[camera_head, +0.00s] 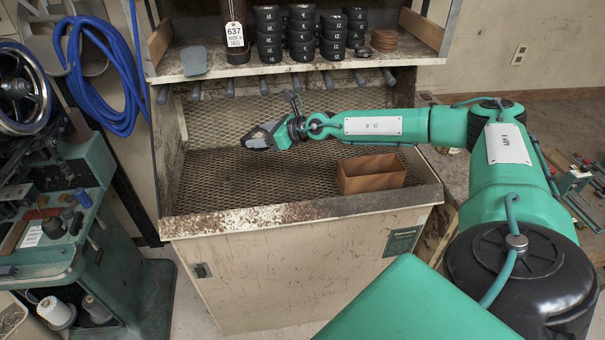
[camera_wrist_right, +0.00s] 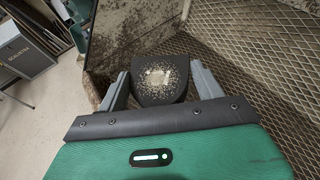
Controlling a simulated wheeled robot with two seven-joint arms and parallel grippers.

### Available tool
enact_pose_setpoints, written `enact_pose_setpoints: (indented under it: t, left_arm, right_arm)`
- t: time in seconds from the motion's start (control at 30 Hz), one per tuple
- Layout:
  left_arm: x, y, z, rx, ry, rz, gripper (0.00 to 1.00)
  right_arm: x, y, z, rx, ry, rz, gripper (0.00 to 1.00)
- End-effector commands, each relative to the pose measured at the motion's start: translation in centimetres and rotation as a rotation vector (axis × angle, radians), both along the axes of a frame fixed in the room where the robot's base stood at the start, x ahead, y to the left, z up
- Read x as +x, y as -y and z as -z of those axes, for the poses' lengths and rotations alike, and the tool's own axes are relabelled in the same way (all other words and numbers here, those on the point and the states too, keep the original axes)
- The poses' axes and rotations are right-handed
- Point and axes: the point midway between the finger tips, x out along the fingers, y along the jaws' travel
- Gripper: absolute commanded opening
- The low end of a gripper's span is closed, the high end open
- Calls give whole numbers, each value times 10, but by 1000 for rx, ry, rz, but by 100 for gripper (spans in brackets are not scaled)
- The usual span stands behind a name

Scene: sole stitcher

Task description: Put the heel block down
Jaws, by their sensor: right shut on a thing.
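My right gripper (camera_head: 262,136) reaches in from the right over the mesh-lined bay of the cabinet. In the right wrist view its two grey fingers (camera_wrist_right: 160,85) are closed on the sides of a dark heel block (camera_wrist_right: 148,98). The block's facing side is speckled with pale grit and has a light patch in the middle. In the head view the block is hard to make out at the fingertips. Whether it touches the mesh below cannot be told. My left gripper is not in view.
The mesh floor (camera_head: 240,185) is mostly clear. A brown open box (camera_head: 370,175) stands at the bay's right front, behind the worn front ledge (camera_head: 300,209). Stacks of black numbered blocks (camera_head: 302,32) stand on the shelf above. A green machine (camera_head: 90,190) stands at left.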

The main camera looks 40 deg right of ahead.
Motion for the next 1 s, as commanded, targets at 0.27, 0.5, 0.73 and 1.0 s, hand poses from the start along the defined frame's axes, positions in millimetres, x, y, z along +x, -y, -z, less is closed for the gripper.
enact_pose_setpoints:
  t: [0.27, 0.5, 0.73, 1.0]
  left_arm:
    - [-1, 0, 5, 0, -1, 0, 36]
    - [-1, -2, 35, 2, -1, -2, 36]
    - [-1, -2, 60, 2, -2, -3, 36]
    - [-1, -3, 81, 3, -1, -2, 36]
  right_arm:
    - [3, 30, 5, 0, -2, 62, 41]
    - [2, 30, 57, 2, -6, 62, 41]
    - [2, 29, 103, 2, -4, 62, 41]
    - [2, 29, 147, 2, -5, 61, 41]
